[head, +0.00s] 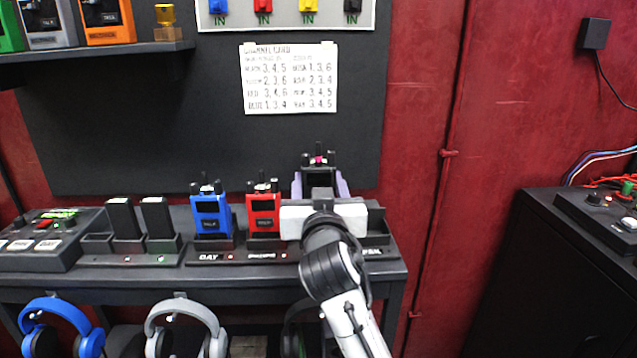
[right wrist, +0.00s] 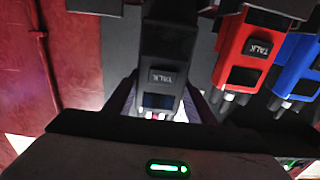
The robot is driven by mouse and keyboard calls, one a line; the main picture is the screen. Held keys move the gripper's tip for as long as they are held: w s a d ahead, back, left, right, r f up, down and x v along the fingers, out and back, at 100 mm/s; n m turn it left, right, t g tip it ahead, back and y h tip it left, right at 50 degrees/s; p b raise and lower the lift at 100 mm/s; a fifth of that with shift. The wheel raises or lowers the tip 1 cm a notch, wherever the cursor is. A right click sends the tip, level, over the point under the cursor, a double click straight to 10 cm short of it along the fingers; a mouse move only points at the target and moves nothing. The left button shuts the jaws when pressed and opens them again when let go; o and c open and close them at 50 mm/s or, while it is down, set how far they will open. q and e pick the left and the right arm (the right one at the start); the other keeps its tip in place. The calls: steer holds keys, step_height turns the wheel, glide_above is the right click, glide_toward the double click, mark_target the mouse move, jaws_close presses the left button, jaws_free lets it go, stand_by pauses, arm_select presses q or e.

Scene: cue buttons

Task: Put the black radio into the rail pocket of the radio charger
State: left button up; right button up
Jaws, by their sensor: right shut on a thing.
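The black radio (head: 319,174) is upright between the fingers of my right gripper (head: 320,186), at the right part of the radio charger (head: 215,256). In the right wrist view the black radio (right wrist: 165,75) shows its TALK panel between the two fingers. My right gripper is shut on it. My wrist hides the radio's lower end and the pocket below, so I cannot tell whether it is seated. The label under it is hidden too. The blue radio (head: 210,213) and red radio (head: 263,211) stand in charger pockets to the left. My left gripper is not in view.
Two black battery-like blocks (head: 123,218) stand in a holder at left, beside a control box (head: 45,240). Headphones (head: 185,325) hang below the shelf. A channel card (head: 290,78) is on the back panel. A black cabinet (head: 530,270) stands at right.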

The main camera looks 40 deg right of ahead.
steer(key=shift+f+b, duration=1.95)
steer(key=shift+f, duration=0.55)
steer(key=o, duration=1.3)
steer(key=shift+c, duration=0.2)
steer(key=shift+f, duration=0.1)
